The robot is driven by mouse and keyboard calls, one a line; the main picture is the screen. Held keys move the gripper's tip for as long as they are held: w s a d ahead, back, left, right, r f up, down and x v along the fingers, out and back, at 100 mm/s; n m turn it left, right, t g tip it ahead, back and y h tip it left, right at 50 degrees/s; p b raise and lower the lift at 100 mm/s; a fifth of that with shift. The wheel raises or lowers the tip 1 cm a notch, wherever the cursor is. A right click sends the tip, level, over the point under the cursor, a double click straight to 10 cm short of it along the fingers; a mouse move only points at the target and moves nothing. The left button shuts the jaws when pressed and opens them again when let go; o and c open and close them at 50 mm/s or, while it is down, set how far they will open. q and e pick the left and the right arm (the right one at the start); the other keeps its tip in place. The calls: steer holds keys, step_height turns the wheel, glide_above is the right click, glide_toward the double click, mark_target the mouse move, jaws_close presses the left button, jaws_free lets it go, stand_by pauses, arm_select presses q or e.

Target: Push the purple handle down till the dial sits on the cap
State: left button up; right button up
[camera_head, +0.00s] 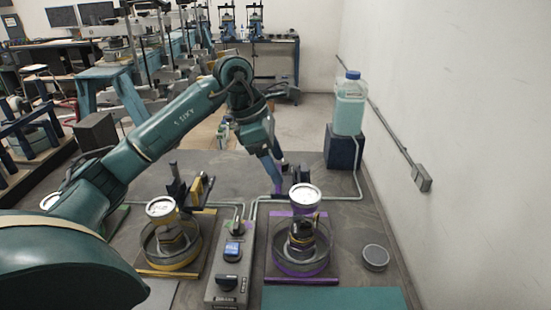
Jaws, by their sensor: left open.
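The purple lever frame stands on the table at the right, with a purple base (302,281) under a round glass dish. Its white-faced dial (304,196) is above a dark capped piece (300,233) standing in the dish. Whether dial and cap touch is hard to tell from this angle. The purple handle (279,161) shows behind the dial, at the fingers of my left gripper (274,176). My left gripper is open and points downward there. Whether it touches the handle cannot be told, as its fingers partly hide it. My right gripper is out of view.
A similar yellow lever frame with its own dial (160,207) stands left. A grey control box (230,270) sits between the frames. A round grey lid (375,256) lies right. A bottle (349,105) stands on a dark block (342,150) near the wall.

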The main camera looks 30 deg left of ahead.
arm_select(q)
steer(key=shift+f, duration=0.25)
